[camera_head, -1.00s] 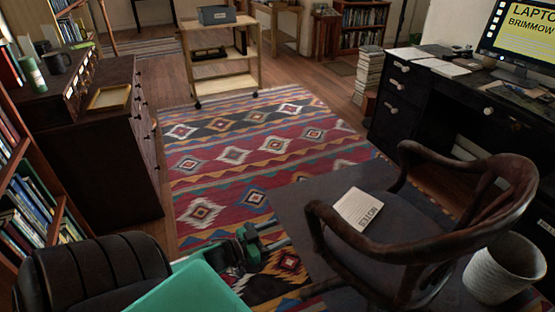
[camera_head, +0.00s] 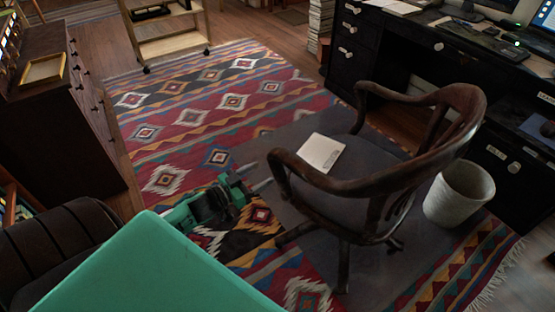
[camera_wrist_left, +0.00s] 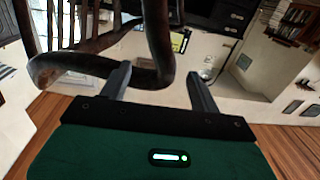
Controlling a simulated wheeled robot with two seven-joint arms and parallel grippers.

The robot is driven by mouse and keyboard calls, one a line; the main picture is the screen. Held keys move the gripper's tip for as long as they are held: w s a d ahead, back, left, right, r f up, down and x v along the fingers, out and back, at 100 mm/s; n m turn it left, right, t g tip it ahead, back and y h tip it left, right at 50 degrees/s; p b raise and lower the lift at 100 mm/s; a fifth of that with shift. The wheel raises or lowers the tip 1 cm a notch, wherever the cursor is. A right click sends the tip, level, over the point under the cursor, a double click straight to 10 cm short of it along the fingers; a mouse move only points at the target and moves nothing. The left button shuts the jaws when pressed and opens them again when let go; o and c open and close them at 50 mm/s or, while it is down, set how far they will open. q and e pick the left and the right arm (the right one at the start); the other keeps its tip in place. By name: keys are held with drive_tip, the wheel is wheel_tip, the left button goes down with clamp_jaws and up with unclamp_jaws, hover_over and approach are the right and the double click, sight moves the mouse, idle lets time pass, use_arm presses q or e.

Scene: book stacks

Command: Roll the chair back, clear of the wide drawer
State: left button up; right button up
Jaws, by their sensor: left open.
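The wooden swivel chair (camera_head: 372,195) with curved arms stands on the rug in front of the dark desk. A pale booklet (camera_head: 321,152) lies on its grey seat. The wide drawer (camera_head: 462,62) with a white knob is under the desk top, behind the chair; it looks closed. My left gripper (camera_head: 262,180) is green with grey fingers, open and empty, just left of the chair's near arm end. In the left wrist view the chair's curved arm (camera_wrist_left: 155,65) shows close to the open fingers; I cannot tell if it touches them. My right gripper is out of view.
A white waste basket (camera_head: 460,193) stands right of the chair, by the desk. A dark chest of drawers (camera_head: 60,120) is at the left. A wooden cart (camera_head: 170,42) stands at the back. The patterned rug (camera_head: 215,120) left of and behind the chair is clear.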

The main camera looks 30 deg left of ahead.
sight(277, 165)
use_arm(q)
drive_tip(key=x, duration=0.7)
drive_tip(key=shift+w+b, duration=0.2)
drive_tip(key=shift+b, duration=0.15)
drive_tip(key=shift+w+d, duration=0.25)
drive_tip(key=shift+w, duration=0.45)
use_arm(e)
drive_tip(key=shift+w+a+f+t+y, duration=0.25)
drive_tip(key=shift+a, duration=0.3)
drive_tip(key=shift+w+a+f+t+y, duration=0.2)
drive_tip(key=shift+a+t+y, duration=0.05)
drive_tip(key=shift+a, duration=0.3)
use_arm(q)
clamp_jaws()
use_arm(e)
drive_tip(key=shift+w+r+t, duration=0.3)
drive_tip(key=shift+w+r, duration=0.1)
